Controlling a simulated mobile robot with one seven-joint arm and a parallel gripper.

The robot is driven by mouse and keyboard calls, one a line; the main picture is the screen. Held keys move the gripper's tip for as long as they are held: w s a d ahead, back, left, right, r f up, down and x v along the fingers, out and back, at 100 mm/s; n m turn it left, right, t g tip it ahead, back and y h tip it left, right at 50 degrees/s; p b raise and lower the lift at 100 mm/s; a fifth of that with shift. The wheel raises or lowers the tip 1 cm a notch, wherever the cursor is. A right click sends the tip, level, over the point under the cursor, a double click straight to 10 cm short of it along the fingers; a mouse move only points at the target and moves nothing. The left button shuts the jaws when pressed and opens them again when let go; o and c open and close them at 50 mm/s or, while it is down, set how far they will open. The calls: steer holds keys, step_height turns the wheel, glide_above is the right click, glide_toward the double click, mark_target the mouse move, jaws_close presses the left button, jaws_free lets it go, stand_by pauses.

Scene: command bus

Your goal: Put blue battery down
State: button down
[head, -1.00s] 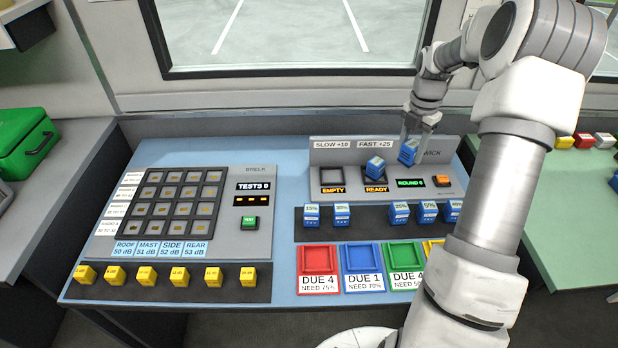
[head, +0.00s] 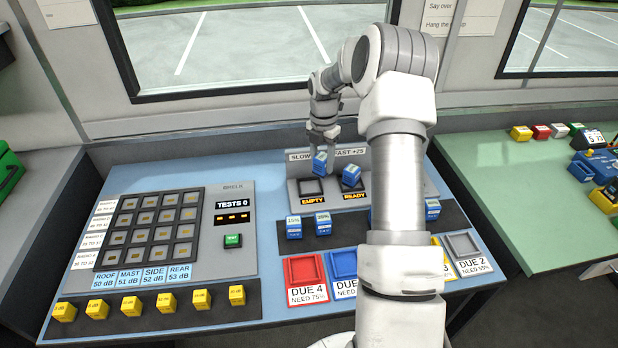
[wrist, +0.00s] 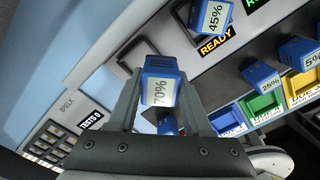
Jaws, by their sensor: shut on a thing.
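My gripper (head: 322,148) is shut on a blue battery (head: 319,163) and holds it above the slot marked EMPTY (head: 311,188). In the wrist view the held battery (wrist: 159,92) carries a 70% label. The EMPTY slot is a dark square socket, partly hidden behind the battery in the wrist view. Another blue battery (head: 351,176) sits tilted in the slot marked READY; its label reads 45% in the wrist view (wrist: 212,17).
Blue batteries (head: 294,227) stand in the dark rack in front of the charger. Coloured trays, including a red one (head: 304,269), line the front edge. My arm hides the middle of the rack. A keypad panel (head: 158,231) with several yellow blocks is at left.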

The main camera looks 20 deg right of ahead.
steer(key=a, duration=0.1)
steer(key=w+a+f, duration=0.1)
steer(key=a+f, duration=0.1)
steer(key=shift+w, duration=0.3)
steer(key=shift+f, duration=2)
steer(key=shift+c, duration=1.6)
jaws_free()
steer(key=shift+f, duration=0.15)
